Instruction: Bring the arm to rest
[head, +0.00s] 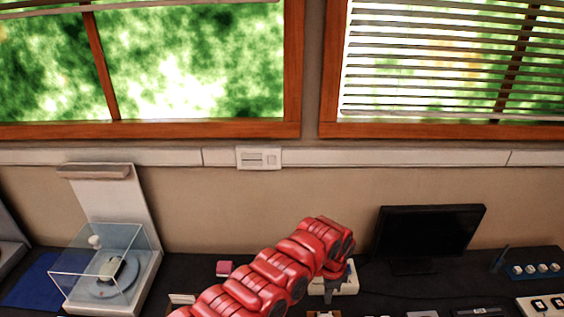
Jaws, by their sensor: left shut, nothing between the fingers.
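My left arm, red and segmented, rises from the bottom edge to the middle of the head view. Its dark left gripper (328,293) points down over the dark table (200,266). The gripper is shut and holds nothing. It is in front of a white device (347,284) and hides part of it. I cannot tell whether they touch. My right gripper is not in view.
A black monitor (428,232) stands at the back right. A clear display case (75,265) stands at the left. White socket pieces (545,305) and a blue strip (535,271) lie at the right.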

